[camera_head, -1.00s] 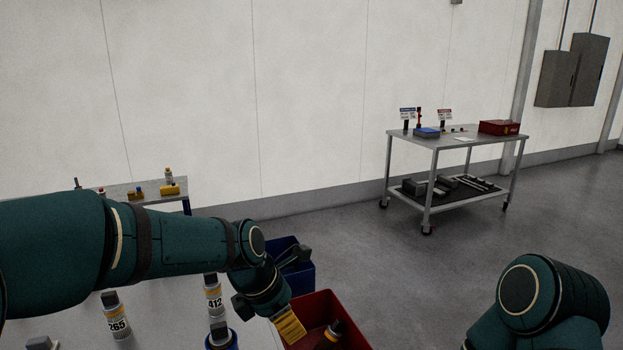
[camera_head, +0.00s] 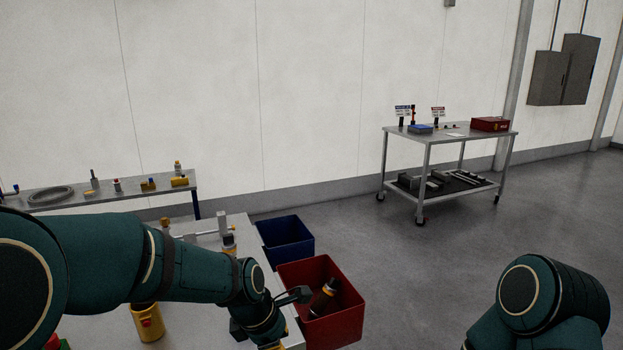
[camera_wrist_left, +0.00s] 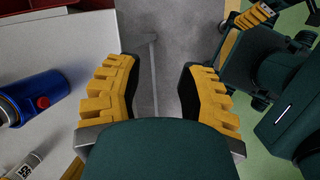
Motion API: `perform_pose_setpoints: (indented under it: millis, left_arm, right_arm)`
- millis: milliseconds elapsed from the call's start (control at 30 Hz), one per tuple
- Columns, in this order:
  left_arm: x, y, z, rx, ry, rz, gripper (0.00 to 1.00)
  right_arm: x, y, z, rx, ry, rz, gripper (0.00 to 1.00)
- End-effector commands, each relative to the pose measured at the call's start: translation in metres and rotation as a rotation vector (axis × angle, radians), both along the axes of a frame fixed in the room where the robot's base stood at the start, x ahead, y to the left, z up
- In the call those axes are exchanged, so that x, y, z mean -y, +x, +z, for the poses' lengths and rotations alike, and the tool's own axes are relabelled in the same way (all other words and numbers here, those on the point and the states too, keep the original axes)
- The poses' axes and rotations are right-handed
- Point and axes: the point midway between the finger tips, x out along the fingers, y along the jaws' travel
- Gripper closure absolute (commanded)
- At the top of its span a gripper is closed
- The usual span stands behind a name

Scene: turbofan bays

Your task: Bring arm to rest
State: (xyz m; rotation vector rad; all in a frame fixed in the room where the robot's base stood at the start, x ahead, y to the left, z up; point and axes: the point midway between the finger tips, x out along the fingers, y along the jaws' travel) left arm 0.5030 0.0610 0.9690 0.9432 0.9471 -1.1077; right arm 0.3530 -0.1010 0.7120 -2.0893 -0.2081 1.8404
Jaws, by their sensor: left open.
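My left arm (camera_head: 170,262) comes in from the left over the near table. Its gripper end reaches the table's right edge beside the red bin and is mostly cut off at the bottom of the head view. In the left wrist view my left gripper (camera_wrist_left: 158,88) is open and empty, its two yellow fingers apart above the floor. My right arm (camera_head: 540,300) shows at the lower right; its gripper is out of the head view. In the left wrist view a yellow gripper finger (camera_wrist_left: 250,17) of mine shows at the top right.
A red bin (camera_head: 345,325) holding a dark bottle (camera_head: 322,298) and a blue bin (camera_head: 287,240) hang at the table's right side. A yellow can (camera_head: 147,323) stands on the near table (camera_head: 205,312). A blue can (camera_wrist_left: 40,93) lies left in the wrist view. A cart (camera_head: 450,137) stands farther back.

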Motion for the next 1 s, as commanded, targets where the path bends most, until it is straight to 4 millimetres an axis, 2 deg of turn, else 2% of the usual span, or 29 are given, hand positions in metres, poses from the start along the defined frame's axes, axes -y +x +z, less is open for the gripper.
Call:
perform_pose_setpoints:
  millis: [33,267,400,500,600,700,833,1000]
  left_arm:
    - [-0.007,-0.003,-0.022,0.008,0.027,-0.061,0.61]
    - [-0.031,-0.026,-0.116,0.103,0.138,-0.476,0.61]
    - [-0.042,-0.053,-0.169,0.165,0.178,-0.753,0.61]
    - [-0.047,-0.077,-0.200,0.219,0.193,-0.950,0.61]
    - [-0.048,-0.102,-0.225,0.283,0.200,-1.134,0.61]
    - [-0.046,-0.123,-0.242,0.349,0.203,-1.287,0.61]
    - [-0.042,-0.142,-0.253,0.420,0.208,-1.421,0.61]
    - [-0.040,-0.150,-0.257,0.463,0.217,-1.492,0.61]
  right_arm:
    - [0.000,0.000,0.000,0.000,0.000,0.000,0.45]
    - [0.000,0.000,0.000,-0.001,0.000,0.000,0.45]
    - [0.000,0.000,0.000,-0.001,0.000,0.000,0.45]
    - [0.000,0.000,0.000,0.000,0.000,0.000,0.45]
    - [0.000,0.000,0.000,0.000,0.000,0.000,0.45]
    - [0.000,0.000,0.000,-0.001,0.000,0.000,0.45]
    - [0.000,0.000,0.000,-0.001,0.000,0.000,0.45]
    - [0.000,0.000,0.000,-0.001,0.000,0.000,0.45]
